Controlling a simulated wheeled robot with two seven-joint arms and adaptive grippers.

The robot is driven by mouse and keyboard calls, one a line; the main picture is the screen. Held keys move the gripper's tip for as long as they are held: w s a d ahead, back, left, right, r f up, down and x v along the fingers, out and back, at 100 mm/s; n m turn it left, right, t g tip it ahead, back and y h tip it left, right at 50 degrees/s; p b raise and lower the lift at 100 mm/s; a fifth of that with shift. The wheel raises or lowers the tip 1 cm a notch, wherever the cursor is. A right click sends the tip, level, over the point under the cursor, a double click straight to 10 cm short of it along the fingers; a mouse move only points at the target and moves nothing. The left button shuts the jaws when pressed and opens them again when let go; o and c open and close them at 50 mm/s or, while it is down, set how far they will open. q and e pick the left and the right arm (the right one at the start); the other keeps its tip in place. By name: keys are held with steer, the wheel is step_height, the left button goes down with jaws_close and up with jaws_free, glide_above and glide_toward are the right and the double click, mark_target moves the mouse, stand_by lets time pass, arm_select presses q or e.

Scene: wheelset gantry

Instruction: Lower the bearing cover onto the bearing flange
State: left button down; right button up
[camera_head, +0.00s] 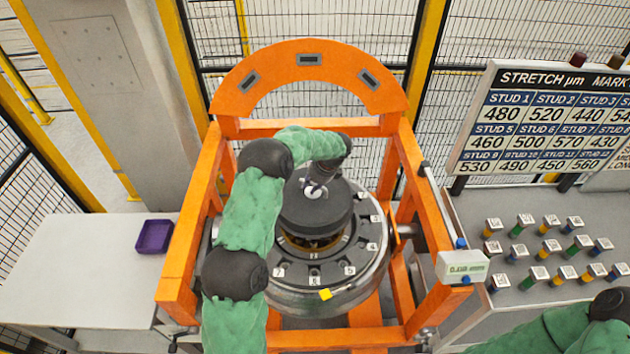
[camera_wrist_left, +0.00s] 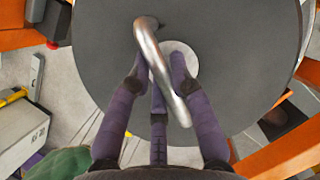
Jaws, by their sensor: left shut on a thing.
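The bearing cover (camera_head: 316,215) is a dark grey round disc with a metal handle. My left gripper (camera_head: 318,188) is above it, shut on the handle. In the left wrist view, the purple fingers of my left gripper (camera_wrist_left: 160,85) close around the curved silver handle (camera_wrist_left: 160,70) over the cover (camera_wrist_left: 238,50). The bearing flange (camera_head: 290,280) is a grey ring with numbered positions, below the cover in the orange gantry. The cover hides the flange's centre, with a brassy ring showing under its edge. I cannot tell whether they touch. My right gripper is out of view.
The orange gantry frame (camera_head: 182,245) surrounds the flange on both sides. A purple bin (camera_head: 154,236) sits on the left table (camera_head: 60,265). Several colour-banded studs (camera_head: 545,250) stand on the right table, under a stretch board (camera_head: 545,115). A digital readout (camera_head: 462,267) hangs at the gantry's right.

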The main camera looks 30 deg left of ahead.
mark_target(311, 196)
arm_select(q)
steer(key=shift+s+r, duration=0.1)
steer(key=shift+r, duration=0.05)
steer(key=shift+a, duration=0.1)
steer(key=shift+f, duration=0.35)
steer(key=shift+f+b, duration=1.9)
steer(key=shift+f, duration=0.7)
steer(key=shift+f+b, duration=2.55)
steer(key=shift+f, duration=1)
steer(key=c, duration=1)
jaws_free()
steer(key=shift+c, duration=0.2)
